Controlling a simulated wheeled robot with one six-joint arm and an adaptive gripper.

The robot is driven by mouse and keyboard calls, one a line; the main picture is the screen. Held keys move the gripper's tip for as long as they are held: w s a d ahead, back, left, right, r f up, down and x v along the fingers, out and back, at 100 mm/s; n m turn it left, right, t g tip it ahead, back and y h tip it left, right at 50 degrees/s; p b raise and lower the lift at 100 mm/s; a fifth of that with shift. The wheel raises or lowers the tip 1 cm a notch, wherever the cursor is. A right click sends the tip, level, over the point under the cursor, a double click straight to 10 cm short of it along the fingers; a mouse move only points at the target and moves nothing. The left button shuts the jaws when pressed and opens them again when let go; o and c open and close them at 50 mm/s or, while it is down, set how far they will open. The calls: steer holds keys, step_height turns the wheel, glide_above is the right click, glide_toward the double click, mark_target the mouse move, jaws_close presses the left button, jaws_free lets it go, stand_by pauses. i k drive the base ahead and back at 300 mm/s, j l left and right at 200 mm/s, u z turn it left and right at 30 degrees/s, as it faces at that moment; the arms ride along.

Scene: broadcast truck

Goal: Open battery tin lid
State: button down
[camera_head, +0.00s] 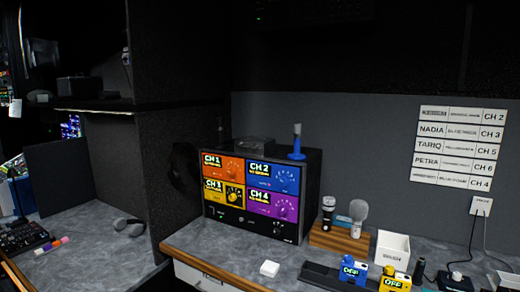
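I cannot tell for sure which thing is the battery tin. My gripper is not in view.
A wooden block (340,238) holds a microphone (359,217) and other items. A dark partition (180,130) divides the counters.

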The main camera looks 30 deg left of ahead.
mark_target(247, 142)
steer(key=i+j, duration=0.1)
steer(key=j, duration=0.3)
steer(key=i+j, duration=0.1)
steer(key=j, duration=0.25)
steer(key=i+j, duration=0.15)
steer(key=j, duration=0.25)
steer(key=i+j, duration=0.1)
steer(key=j, duration=0.3)
steer(key=i+j, duration=0.1)
steer(key=j, duration=0.25)
steer(key=i+j, duration=0.1)
steer(key=j, duration=0.3)
